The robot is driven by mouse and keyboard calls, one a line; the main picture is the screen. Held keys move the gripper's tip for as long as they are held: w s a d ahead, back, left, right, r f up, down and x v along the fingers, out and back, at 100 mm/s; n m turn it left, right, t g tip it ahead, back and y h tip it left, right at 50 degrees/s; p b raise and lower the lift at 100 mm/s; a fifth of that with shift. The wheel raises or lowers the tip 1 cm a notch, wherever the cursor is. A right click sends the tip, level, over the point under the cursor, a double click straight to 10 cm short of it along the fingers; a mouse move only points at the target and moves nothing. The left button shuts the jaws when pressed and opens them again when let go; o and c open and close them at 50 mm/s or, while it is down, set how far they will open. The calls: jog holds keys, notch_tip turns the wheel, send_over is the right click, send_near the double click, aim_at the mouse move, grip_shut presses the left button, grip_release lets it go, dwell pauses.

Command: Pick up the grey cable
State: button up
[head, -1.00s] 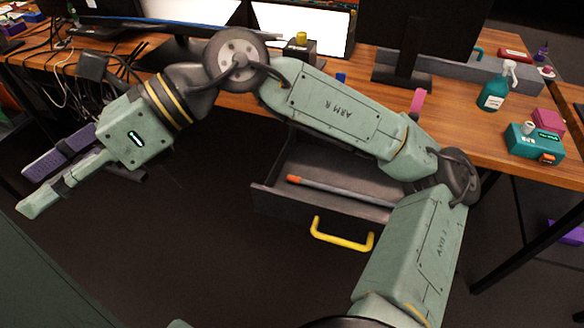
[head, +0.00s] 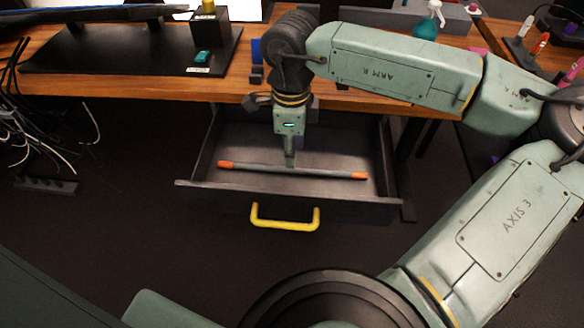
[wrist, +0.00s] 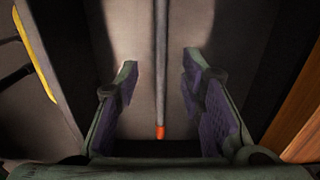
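The grey cable (head: 325,173) is a straight grey length with orange ends. It lies across the inside of an open drawer (head: 290,208). My gripper (head: 290,162) points down into the drawer, over the cable's middle. In the wrist view the cable (wrist: 161,45) runs through the gap between the two fingers of my gripper (wrist: 160,72), with one orange end showing. The fingers are wide apart and neither touches the cable. I cannot tell the exact height of the fingertips over it.
The drawer's yellow handle (head: 285,217) is at its front. The wooden desk top (head: 140,84) is above and behind the drawer. Loose cables and a power strip (head: 46,186) are at the left.

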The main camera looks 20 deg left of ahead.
aim_at(292, 171)
jog(key=shift+f+p, duration=0.45)
jog(key=shift+f, duration=2.55)
jog(key=shift+c, duration=0.6)
grip_shut()
